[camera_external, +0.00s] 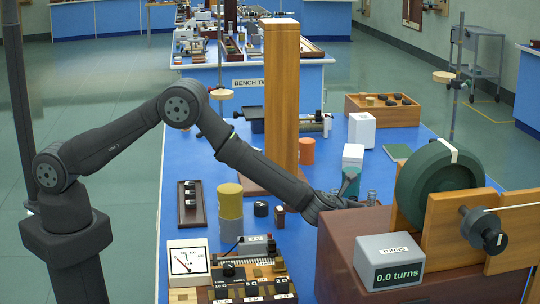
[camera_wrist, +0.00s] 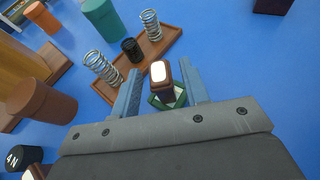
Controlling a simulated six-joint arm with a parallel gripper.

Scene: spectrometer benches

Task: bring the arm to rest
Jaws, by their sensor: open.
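My arm reaches over the blue bench (camera_external: 400,140) from the left. My gripper (camera_external: 356,194) is low over the bench, behind the box-like wooden stand of the wheel, which partly hides it. In the wrist view my gripper (camera_wrist: 160,88) has its two blue-grey fingers apart. A small brown block with a white top (camera_wrist: 160,72) and a green piece (camera_wrist: 166,101) show between the fingers. Whether the fingers touch them I cannot tell.
A brown tray (camera_wrist: 172,40) with springs lies just beyond the fingers. A tall wooden post (camera_external: 281,95) stands near my forearm. The green wheel (camera_external: 438,185) and the turns counter (camera_external: 390,261) are close on the right. A yellow-topped cylinder (camera_external: 230,208) stands left of my gripper.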

